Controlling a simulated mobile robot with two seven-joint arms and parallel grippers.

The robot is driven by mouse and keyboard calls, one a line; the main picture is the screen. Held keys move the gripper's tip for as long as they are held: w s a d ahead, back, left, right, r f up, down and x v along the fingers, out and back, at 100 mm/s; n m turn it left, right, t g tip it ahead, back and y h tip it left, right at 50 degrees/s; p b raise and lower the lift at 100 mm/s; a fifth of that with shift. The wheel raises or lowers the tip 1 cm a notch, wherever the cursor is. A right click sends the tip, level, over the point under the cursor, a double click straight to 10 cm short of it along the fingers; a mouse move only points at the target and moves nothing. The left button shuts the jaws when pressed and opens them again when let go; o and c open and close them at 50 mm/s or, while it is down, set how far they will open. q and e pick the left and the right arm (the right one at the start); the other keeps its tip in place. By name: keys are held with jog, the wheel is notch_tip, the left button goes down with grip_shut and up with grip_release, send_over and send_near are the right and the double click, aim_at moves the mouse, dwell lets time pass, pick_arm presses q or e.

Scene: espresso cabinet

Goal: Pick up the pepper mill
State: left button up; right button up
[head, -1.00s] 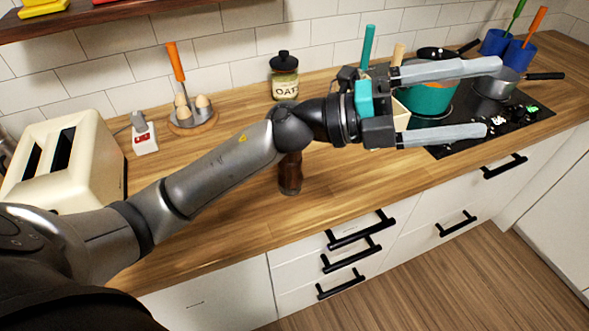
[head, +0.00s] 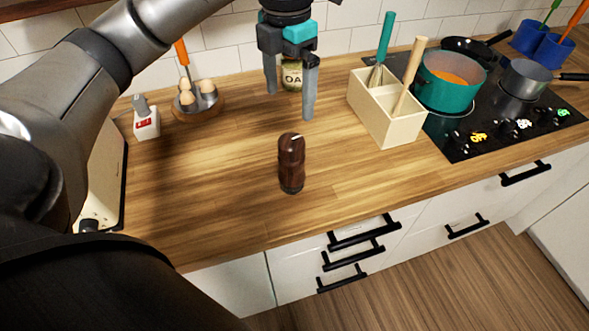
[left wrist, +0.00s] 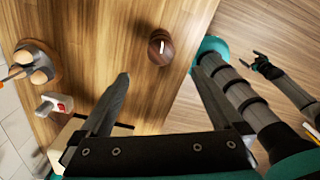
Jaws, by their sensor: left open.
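The pepper mill (head: 291,163) is a dark brown, upright cylinder standing on the wooden counter, near its front edge. In the left wrist view the mill (left wrist: 161,47) shows from above, just beyond and between my fingertips. My left gripper (head: 290,105) points down, open and empty, above and behind the mill in the head view. Its fingers are apart from the mill. My right gripper is not in the head view. A dark end of another arm of mine shows small at the right of the left wrist view; its jaws are unclear.
An oats jar (head: 292,75) stands behind my left gripper, partly hidden. A cream utensil box (head: 398,125) is right of the mill, beside the hob with a teal pot (head: 447,90). An egg holder (head: 198,103) and white socket block (head: 146,123) stand left. Counter around the mill is clear.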

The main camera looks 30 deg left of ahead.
aim_at(288, 139)
pick_arm(q)
notch_tip(288, 139, down, 9)
jog(key=shift+s+a+r+b, duration=0.1)
jog(key=shift+r+b, duration=0.1)
jog(key=shift+b, duration=0.15)
jog(key=shift+d+f, duration=0.15)
jog(key=shift+f, duration=1.5)
jog(key=shift+d+f, duration=0.1)
jog(key=shift+f, duration=1.5)
grip_shut()
jog(key=shift+w+r, duration=0.1)
jog(key=shift+w, duration=0.1)
